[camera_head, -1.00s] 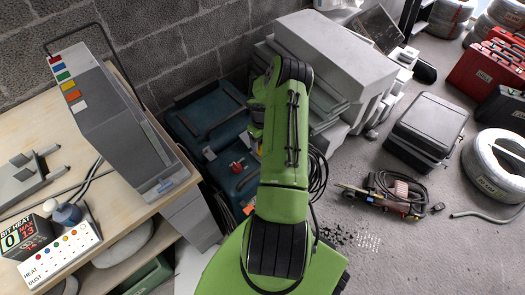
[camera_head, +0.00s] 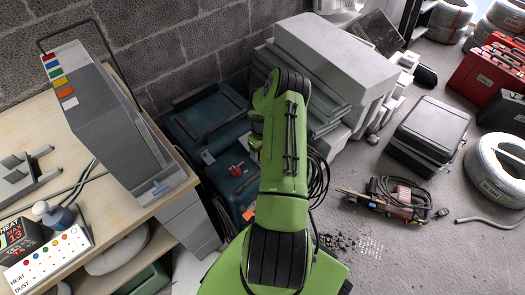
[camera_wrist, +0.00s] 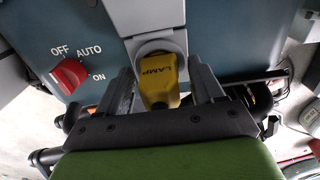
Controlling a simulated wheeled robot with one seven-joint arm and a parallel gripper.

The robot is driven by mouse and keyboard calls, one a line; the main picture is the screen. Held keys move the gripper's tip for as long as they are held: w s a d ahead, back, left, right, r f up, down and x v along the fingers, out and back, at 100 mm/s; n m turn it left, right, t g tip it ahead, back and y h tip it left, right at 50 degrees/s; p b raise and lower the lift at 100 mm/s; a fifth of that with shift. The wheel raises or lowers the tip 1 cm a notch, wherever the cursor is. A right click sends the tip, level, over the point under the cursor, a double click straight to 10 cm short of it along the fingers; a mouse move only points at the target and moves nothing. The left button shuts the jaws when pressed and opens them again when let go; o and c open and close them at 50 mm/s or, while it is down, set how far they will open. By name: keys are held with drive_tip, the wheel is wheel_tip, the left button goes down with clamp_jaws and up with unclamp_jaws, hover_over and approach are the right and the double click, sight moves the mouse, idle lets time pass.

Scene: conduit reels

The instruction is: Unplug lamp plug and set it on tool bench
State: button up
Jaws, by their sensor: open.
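The lamp plug (camera_wrist: 160,82) is yellow with "LAMP" on it. In the wrist view it sits in a round grey socket (camera_wrist: 158,46) on the front of a blue-teal machine (camera_wrist: 230,30). My gripper (camera_wrist: 165,85) is open, with one dark finger on each side of the plug; whether either finger touches it I cannot tell. The wooden tool bench (camera_head: 140,200) stands at the left in the head view.
A red OFF/AUTO/ON knob (camera_wrist: 69,74) sits left of the socket. The bench carries a tall grey box (camera_head: 120,125), a grey clamp-like fixture (camera_head: 22,175) and a white switch strip (camera_head: 50,262). Grey slabs (camera_head: 325,75) stand right of the machine. Bare wood shows near the bench front.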

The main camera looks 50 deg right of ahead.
idle(0.4)
clamp_jaws()
drive_tip(key=shift+r+p, duration=2.25)
drive_tip(key=shift+r, duration=0.75)
